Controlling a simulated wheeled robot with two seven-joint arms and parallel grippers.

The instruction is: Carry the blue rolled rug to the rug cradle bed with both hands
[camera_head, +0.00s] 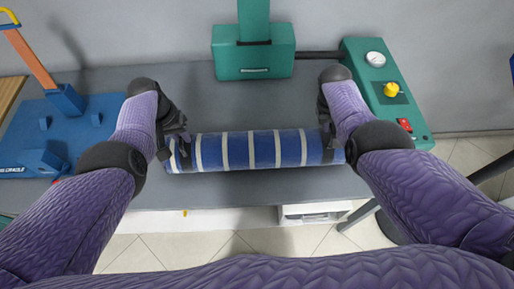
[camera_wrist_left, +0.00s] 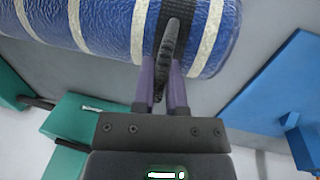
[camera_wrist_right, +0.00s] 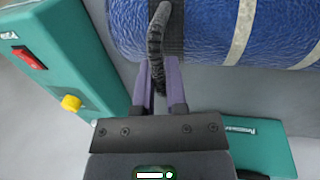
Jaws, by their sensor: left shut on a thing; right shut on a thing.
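The blue rolled rug (camera_head: 262,150), with cream stripes, lies crosswise in front of me over the grey table. A dark strap with a grip loop is near each end. My left gripper (camera_head: 178,138) is shut on the strap loop at the rug's left end, also seen in the left wrist view (camera_wrist_left: 163,65). My right gripper (camera_head: 328,132) is shut on the loop at the right end, also seen in the right wrist view (camera_wrist_right: 160,75). I cannot tell whether the rug touches the table. The blue rug cradle bed (camera_head: 85,115), with blue blocks, is at the left, partly behind my left arm.
A teal machine head (camera_head: 253,60) stands behind the rug. A teal control panel (camera_head: 385,85) with a yellow knob and red switch is at the right. An orange post (camera_head: 30,58) rises at the cradle's back. Grey table top (camera_head: 110,78) is bare between cradle and machine.

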